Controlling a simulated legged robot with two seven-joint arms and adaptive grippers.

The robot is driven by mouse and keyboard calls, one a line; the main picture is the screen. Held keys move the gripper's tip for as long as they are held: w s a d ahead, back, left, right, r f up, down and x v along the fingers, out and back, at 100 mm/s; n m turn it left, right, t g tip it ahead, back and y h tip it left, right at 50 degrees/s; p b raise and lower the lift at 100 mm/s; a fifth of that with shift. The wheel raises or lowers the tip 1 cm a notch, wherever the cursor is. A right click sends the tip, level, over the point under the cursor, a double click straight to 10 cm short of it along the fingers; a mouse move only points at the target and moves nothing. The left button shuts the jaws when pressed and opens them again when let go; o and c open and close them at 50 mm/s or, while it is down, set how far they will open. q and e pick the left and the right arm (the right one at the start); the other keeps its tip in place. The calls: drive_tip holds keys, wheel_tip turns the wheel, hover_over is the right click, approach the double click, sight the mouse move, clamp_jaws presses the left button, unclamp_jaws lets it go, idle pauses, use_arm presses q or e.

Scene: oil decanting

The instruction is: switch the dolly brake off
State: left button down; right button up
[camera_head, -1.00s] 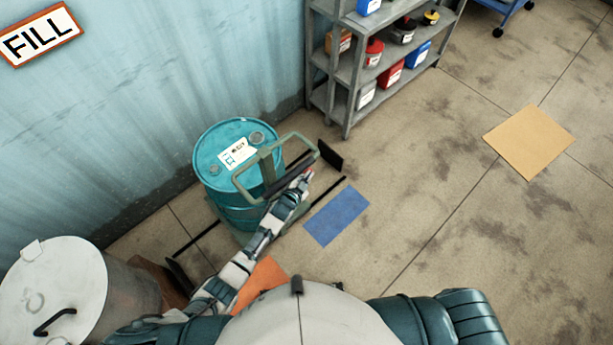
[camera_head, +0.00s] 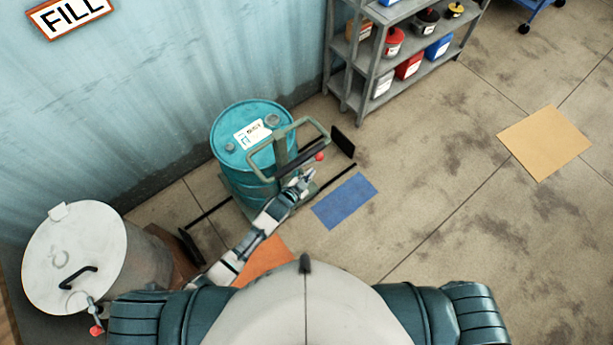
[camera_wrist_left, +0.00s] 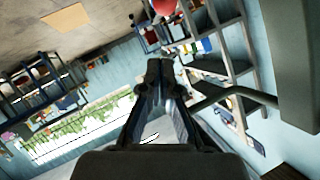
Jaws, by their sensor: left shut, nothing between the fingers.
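The dolly (camera_head: 283,150) is a green frame with a looped handle and a black grip, standing against a teal drum (camera_head: 232,172). A red knob (camera_head: 320,156) shows beside the right end of the black grip. The red knob is also at the top edge of the left wrist view (camera_wrist_left: 163,6). My left gripper (camera_head: 309,175) is shut and empty, just below the knob and apart from it. Its closed fingers (camera_wrist_left: 160,68) point towards the knob in the wrist view, with a gap between. My right gripper is not in view.
A white-lidded metal drum (camera_head: 75,258) with a red-ended tap stands at left. A grey shelf (camera_head: 365,70) with containers stands behind. Blue (camera_head: 344,200), orange (camera_head: 264,262) and tan (camera_head: 544,142) patches mark the floor. The floor to the right is mostly clear.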

use_arm(q)
drive_tip(key=shift+v, duration=1.1)
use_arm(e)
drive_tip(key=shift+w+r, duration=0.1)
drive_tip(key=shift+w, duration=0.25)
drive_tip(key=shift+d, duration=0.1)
use_arm(q)
drive_tip(key=shift+s, duration=0.1)
